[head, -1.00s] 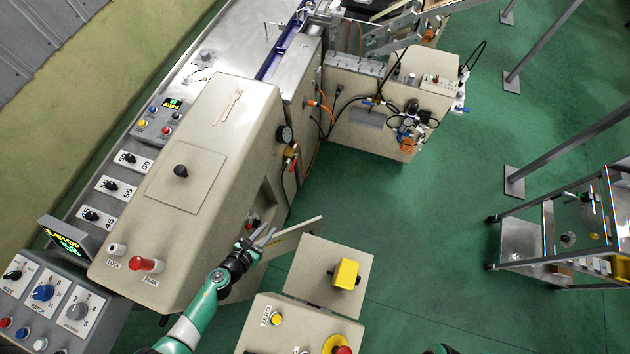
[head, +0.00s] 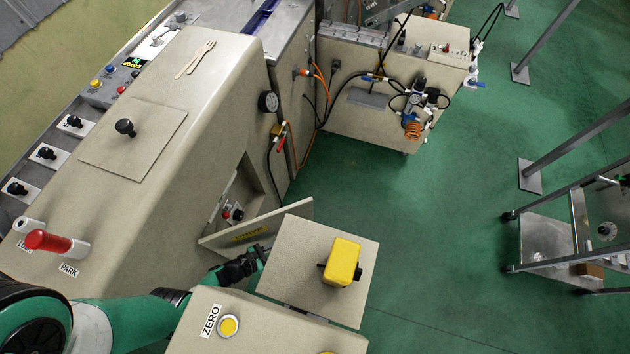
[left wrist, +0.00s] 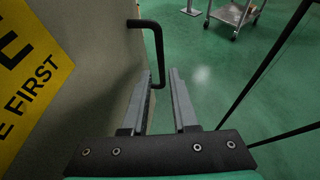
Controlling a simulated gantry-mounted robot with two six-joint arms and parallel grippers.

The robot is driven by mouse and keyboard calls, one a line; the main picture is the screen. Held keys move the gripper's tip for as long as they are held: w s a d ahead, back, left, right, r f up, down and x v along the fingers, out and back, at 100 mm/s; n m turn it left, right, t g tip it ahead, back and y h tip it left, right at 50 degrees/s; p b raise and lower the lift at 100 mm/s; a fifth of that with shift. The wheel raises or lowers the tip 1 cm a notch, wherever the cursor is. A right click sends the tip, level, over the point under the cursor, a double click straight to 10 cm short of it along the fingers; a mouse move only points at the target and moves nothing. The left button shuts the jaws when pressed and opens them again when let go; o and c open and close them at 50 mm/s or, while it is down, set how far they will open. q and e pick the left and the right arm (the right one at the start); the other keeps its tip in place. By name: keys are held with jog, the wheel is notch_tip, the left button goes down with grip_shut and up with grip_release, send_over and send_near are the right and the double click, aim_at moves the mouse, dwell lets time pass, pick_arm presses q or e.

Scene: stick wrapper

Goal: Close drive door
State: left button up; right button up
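The drive door (head: 290,217) is a beige panel with a yellow label. It stands open, swung out from the opening (head: 238,195) in the side of the beige machine housing. In the left wrist view, the door face (left wrist: 95,85) fills the left side, with part of the yellow label (left wrist: 25,75) and a black bar handle (left wrist: 157,50). My left gripper (head: 263,252) is beside the door's label side. Its fingers (left wrist: 160,80) are apart, and the handle's end shows between the fingertips; contact is unclear. My right gripper is not in view.
A beige box with a yellow switch block (head: 343,262) stands close right of my left gripper. A panel with a yellow ZERO button (head: 229,326) is in front. A metal cart (head: 550,245) stands at the right. Green floor (head: 430,220) between is clear.

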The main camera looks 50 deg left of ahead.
pick_arm(q)
jog(key=b+x, duration=0.6)
jog(key=x, duration=0.5)
jog(key=shift+w, duration=0.2)
jog(key=shift+d, duration=0.1)
grip_shut()
dwell(0.9)
